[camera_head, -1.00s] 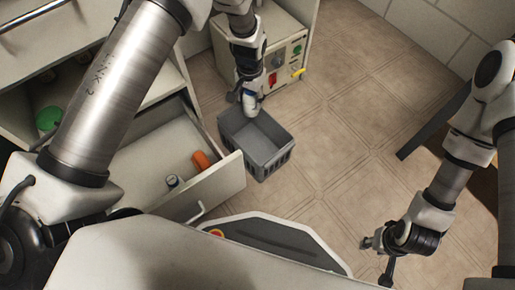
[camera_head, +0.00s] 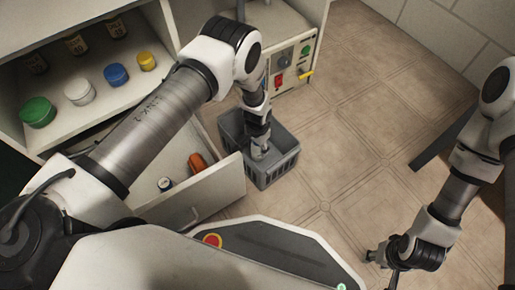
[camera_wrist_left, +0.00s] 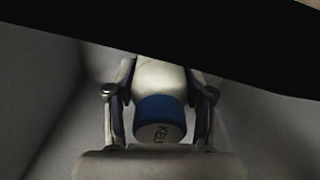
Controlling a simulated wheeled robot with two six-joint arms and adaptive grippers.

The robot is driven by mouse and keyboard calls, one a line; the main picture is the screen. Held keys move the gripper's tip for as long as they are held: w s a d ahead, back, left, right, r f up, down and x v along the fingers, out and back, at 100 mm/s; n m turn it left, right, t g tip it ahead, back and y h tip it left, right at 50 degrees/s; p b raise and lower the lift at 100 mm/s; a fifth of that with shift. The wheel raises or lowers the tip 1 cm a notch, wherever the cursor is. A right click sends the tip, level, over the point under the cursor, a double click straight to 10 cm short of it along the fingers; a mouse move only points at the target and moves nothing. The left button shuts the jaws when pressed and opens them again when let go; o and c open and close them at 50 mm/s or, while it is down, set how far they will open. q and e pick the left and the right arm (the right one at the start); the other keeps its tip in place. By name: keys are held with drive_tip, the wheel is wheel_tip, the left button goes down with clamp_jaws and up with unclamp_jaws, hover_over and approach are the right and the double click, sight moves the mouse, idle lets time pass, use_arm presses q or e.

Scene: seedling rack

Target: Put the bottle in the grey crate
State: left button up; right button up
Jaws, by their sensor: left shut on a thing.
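The grey crate (camera_head: 279,172) stands on the floor just beyond the open drawer. My left gripper (camera_head: 259,150) reaches down into the crate from above. In the left wrist view the gripper (camera_wrist_left: 160,98) is shut on a white bottle with a blue cap (camera_wrist_left: 160,118); some lettering shows on the cap's end. Crate walls surround it. In the head view the bottle is mostly hidden by the gripper, and I cannot tell whether it touches the crate floor. My right gripper (camera_head: 376,257) hangs low at the right, away from the crate; its jaw opening is unclear.
A control panel (camera_head: 291,67) stands behind the crate.

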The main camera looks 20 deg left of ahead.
use_arm(q)
drive_tip(key=o, duration=1)
drive_tip(key=shift+f, duration=0.1)
drive_tip(key=o, duration=0.4)
wheel_tip(320, 180, up, 13)
drive_tip(key=p, duration=0.6)
drive_tip(key=shift+f+p, duration=0.2)
drive_tip(key=shift+p, duration=0.2)
